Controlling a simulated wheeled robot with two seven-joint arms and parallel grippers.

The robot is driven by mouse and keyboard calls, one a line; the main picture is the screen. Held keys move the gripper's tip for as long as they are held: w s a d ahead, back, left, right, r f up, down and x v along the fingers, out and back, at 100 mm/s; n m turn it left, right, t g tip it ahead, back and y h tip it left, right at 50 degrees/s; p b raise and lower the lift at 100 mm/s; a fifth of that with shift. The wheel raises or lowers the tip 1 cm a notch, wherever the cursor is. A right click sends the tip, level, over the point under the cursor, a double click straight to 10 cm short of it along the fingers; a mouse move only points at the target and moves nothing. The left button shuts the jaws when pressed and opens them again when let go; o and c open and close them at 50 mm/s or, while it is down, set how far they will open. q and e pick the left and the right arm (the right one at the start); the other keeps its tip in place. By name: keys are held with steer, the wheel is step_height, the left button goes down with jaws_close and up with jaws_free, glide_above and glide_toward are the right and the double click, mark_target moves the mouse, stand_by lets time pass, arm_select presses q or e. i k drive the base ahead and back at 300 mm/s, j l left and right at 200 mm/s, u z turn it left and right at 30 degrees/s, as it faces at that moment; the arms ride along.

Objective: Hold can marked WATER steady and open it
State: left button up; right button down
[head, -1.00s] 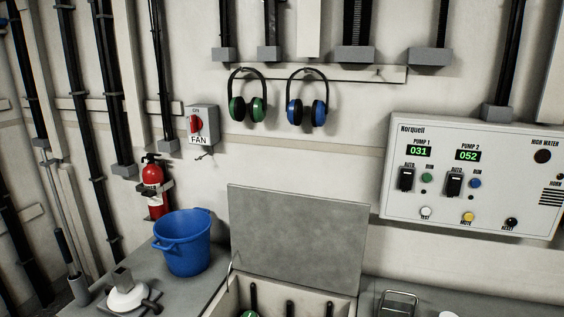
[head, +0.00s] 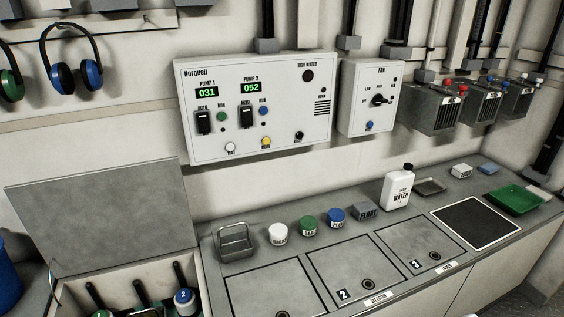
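The can marked WATER (head: 397,192) is white with a dark cap (head: 407,167). It stands upright on the grey counter, right of centre in the head view, with its label facing me. The cap is on its top. Neither of my grippers shows in the head view, and nothing touches the can.
A shallow grey tray (head: 430,187), dark mat (head: 475,223) and green tray (head: 517,199) lie right. An open-lidded bin (head: 100,212) is at left.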

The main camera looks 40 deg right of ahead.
mark_target(397, 185)
steer(key=j+z, duration=0.1)
steer(key=z, duration=0.7)
steer(key=k+j+z, duration=0.1)
steer(key=z, duration=0.3)
steer(key=k+z, duration=0.1)
steer(key=z, duration=0.3)
steer(key=u, duration=0.2)
steer(key=i+l+u, duration=0.1)
steer(key=l+u, duration=0.25)
steer(key=i+l+u, duration=0.1)
steer(key=u, duration=0.25)
steer(key=l+u, duration=0.4)
